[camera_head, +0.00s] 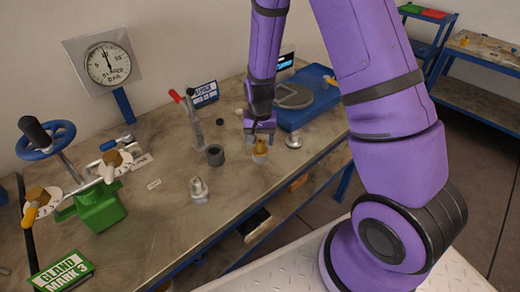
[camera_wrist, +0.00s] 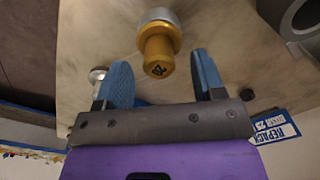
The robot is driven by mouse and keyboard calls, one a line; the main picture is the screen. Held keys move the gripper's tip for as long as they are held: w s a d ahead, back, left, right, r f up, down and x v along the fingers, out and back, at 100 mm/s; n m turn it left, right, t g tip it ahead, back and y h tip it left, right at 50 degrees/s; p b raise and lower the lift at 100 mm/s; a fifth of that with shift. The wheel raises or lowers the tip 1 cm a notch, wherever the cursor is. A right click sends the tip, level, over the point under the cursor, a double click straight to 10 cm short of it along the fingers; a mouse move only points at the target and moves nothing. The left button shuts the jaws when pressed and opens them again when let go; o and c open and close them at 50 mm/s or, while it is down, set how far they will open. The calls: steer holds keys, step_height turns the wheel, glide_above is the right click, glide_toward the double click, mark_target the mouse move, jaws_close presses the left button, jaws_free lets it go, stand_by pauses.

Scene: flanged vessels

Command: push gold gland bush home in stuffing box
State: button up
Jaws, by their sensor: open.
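A dark grey hollow cylinder (camera_head: 215,155) stands just left of the bush; I cannot tell which part is the stuffing box.
Silver fittings stand at the front (camera_head: 199,190) and to the right (camera_head: 293,140). A red-handled lever (camera_head: 192,115) rises behind the grey cylinder.

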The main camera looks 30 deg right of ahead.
steer(key=shift+f, duration=1.45)
steer(key=c, duration=1.1)
steer(key=shift+r, duration=0.2)
